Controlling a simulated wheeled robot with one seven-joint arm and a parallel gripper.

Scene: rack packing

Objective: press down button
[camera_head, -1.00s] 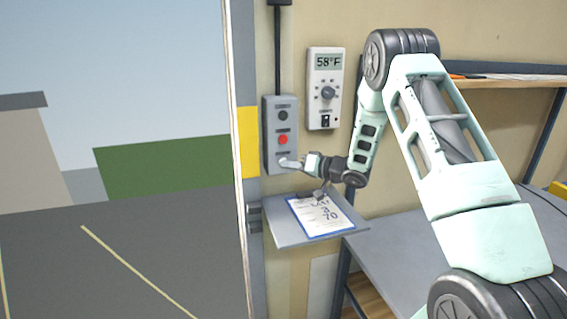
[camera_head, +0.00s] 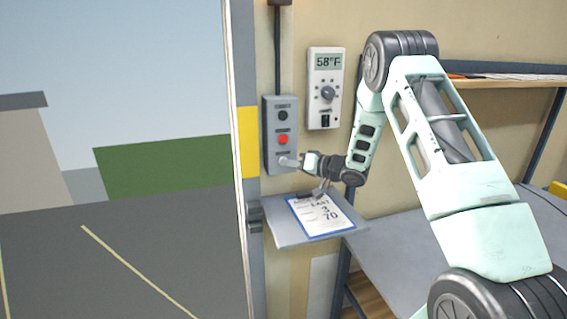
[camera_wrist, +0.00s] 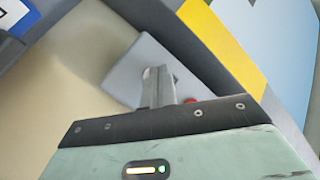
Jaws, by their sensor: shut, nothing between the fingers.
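A grey button box (camera_head: 270,150) hangs on the wall beside the door opening, with a dark button (camera_head: 283,115) at the top and a red button (camera_head: 282,140) in the middle. My gripper (camera_head: 287,162) is shut and empty, with its fingertips at the lower part of the box, below the red button. Whatever button lies there is hidden behind the fingertips, and I cannot tell whether they touch it. In the wrist view the shut fingers (camera_wrist: 158,84) point at the grey box (camera_wrist: 125,70), and part of the red button (camera_wrist: 190,100) shows beside them.
A thermostat (camera_head: 324,88) reading 58°F is on the wall to the right of the box. A small shelf with a clipboard (camera_head: 319,215) sits just below my gripper. A yellow-marked door frame (camera_head: 248,140) stands left of the box. A table (camera_head: 400,255) is at the right.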

